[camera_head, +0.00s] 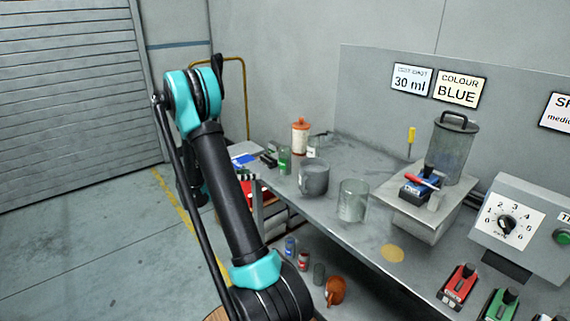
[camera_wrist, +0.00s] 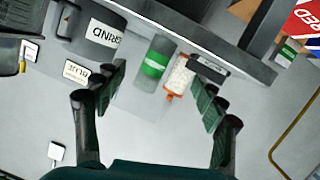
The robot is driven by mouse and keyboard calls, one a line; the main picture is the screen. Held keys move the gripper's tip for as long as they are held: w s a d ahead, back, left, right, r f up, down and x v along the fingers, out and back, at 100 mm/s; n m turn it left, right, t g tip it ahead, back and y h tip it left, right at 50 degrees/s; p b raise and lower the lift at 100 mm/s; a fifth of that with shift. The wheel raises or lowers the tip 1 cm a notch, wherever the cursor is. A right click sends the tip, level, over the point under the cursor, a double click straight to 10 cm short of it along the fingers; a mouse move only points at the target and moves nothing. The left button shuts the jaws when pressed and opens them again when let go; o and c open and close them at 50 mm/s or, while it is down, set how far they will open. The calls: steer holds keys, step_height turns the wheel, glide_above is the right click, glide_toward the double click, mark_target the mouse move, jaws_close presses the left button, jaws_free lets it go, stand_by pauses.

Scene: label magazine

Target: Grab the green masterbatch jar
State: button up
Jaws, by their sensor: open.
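The green masterbatch jar (camera_head: 284,158) stands upright near the far left end of the grey bench, left of the grey mug. In the wrist view it is a clear grey-green jar with a green label (camera_wrist: 154,64), close to the middle. My gripper (camera_wrist: 160,79) is open, with one finger left and one right of the jar in that picture. The jar appears beyond the fingertips, and I see no contact. In the head view, my arm hides most of the gripper.
An orange-capped bottle (camera_head: 300,138) stands close to the jar and shows right beside it in the wrist view (camera_wrist: 178,78). A grey mug (camera_head: 314,180) and a glass beaker (camera_head: 352,203) stand nearer. Small jars and an orange jug (camera_head: 335,291) sit on the lower shelf.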

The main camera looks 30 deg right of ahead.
steer(key=w+m+h, duration=0.1)
steer(key=m+g+h, duration=0.2)
steer(key=m, duration=0.1)
glide_toward(285, 163)
steer(key=d, duration=0.2)
steer(key=w+d+f, duration=0.1)
steer(key=d, duration=0.1)
steer(key=d+f, duration=0.1)
steer(key=d, duration=0.1)
steer(key=shift+w, duration=0.3)
steer(key=shift+s+d+r, duration=0.1)
steer(key=shift+s+d, duration=0.05)
steer(key=shift+d, duration=0.75)
steer(key=shift+s+d+r, duration=0.1)
steer(key=shift+d+r, duration=0.05)
steer(key=shift+d, duration=0.8)
steer(key=shift+s+d+r, duration=0.1)
steer(key=shift+s+d, duration=0.05)
steer(key=shift+d, duration=0.75)
steer(key=c, duration=1.3)
steer(key=shift+c, duration=0.2)
